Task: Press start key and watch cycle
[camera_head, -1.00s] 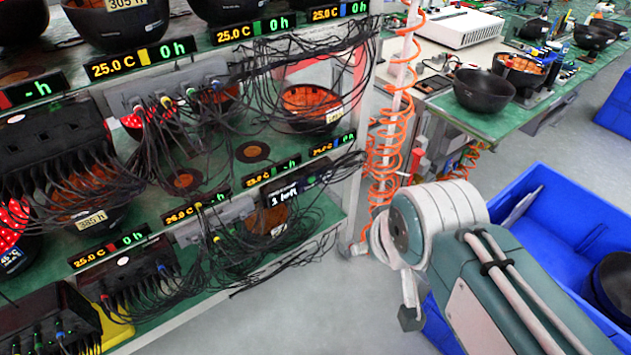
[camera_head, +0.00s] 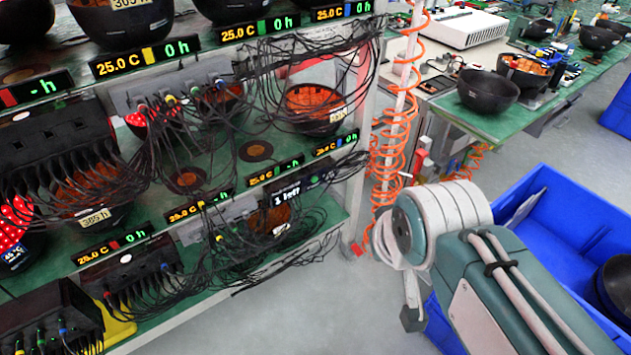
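The burn-in rack (camera_head: 215,265) fills the left of the view, with green shelves carrying bowls, wiring and small displays. An upper display (camera_head: 145,56) reads 25.0 C and 0 h with a yellow mark. Another (camera_head: 37,88) at the left edge shows a red mark and "-h". A dark box (camera_head: 300,188) on the middle shelf shows white text and a small green mark; I cannot tell whether a start key is on it. My gripper (camera_head: 411,318) is at the end of my arm, right of the rack and apart from it. It is small and seen edge-on, so its opening is unclear.
Loose black cables hang off the shelf fronts. An orange coiled hose (camera_head: 392,150) hangs on a white post at the rack's right end. Grey floor is clear before the rack.

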